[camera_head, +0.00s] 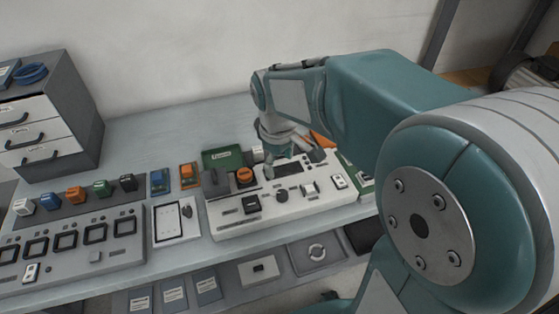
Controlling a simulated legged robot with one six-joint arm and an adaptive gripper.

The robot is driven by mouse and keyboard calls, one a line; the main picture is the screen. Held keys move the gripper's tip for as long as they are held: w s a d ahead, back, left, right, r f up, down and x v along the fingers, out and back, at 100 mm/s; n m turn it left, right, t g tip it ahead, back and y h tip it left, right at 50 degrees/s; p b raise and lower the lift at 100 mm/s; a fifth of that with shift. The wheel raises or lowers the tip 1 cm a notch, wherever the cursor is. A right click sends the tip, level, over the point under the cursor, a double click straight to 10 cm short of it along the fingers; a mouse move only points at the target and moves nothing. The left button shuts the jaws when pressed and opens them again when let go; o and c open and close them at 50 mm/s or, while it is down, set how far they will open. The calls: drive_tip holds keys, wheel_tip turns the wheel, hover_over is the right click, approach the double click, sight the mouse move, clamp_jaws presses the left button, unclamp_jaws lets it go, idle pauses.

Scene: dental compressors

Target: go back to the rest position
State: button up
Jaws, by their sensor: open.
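My gripper (291,165) hangs at the end of my teal and grey arm, above the white control panel (237,222) on the bench. Its fingers point down near the panel's dark display and the orange knob (244,175). The fingers look apart with nothing between them. The wrist hides part of the panel's back edge. I cannot tell whether the fingertips touch the panel.
The grey bench (150,135) also bears a panel with several square frames (95,232), a row of coloured blocks (73,194), a clipboard (176,222) and a drawer cabinet (50,115). A lower shelf holds trays (318,254). Bare bench lies at the back left.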

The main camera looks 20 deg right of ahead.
drive_tip(key=s+r+m+t, duration=0.2)
drive_tip(key=s+r+m, duration=0.1)
drive_tip(key=s, duration=0.4)
drive_tip(key=s+r+m+t, duration=0.3)
drive_tip(key=s+m, duration=0.1)
drive_tip(key=s, duration=0.3)
drive_tip(key=shift+d+r+y, duration=0.3)
drive_tip(key=shift+r, duration=0.05)
